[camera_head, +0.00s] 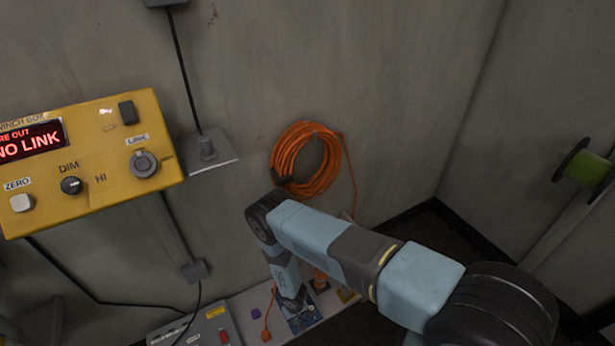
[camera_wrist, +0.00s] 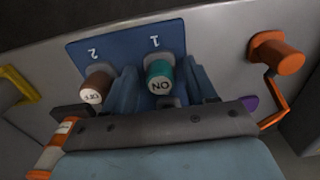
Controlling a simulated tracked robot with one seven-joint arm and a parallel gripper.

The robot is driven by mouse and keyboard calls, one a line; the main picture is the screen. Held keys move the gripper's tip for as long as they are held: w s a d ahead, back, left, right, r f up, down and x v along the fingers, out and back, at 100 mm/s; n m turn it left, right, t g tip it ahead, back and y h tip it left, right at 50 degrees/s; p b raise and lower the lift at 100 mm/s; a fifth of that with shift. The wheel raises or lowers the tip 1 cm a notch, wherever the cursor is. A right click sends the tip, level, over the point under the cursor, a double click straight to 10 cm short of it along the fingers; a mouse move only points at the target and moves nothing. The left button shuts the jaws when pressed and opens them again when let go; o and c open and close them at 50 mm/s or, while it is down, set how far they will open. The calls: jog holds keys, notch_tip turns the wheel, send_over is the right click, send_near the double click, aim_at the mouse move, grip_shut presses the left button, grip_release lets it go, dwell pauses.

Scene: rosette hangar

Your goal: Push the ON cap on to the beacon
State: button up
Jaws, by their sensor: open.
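The teal ON cap (camera_wrist: 160,75) stands at position 1 of a blue plate (camera_wrist: 113,48) in the wrist view, its lettering upside down. A brown cap (camera_wrist: 96,88), apparently marked OFF, is at position 2. My gripper (camera_wrist: 164,88) is open, with one blue finger on each side of the ON cap. I cannot tell whether either finger touches it. In the head view my gripper (camera_head: 293,300) points down at the blue plate (camera_head: 303,321) and hides the caps. An orange-and-white banded piece (camera_wrist: 55,145) shows at lower left in the wrist view; I cannot tell whether it is the beacon.
An orange peg (camera_wrist: 278,55) with a bent orange rod stands right of the plate, near a purple piece (camera_wrist: 250,103). A yellow bracket (camera_wrist: 15,85) is at left. In the head view, a yellow winch box (camera_head: 100,190) and coiled orange cable (camera_head: 285,155) are on the wall.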

grip_shut()
dwell(0.4)
jog(key=shift+r, duration=0.15)
jog(key=shift+r, duration=2.85)
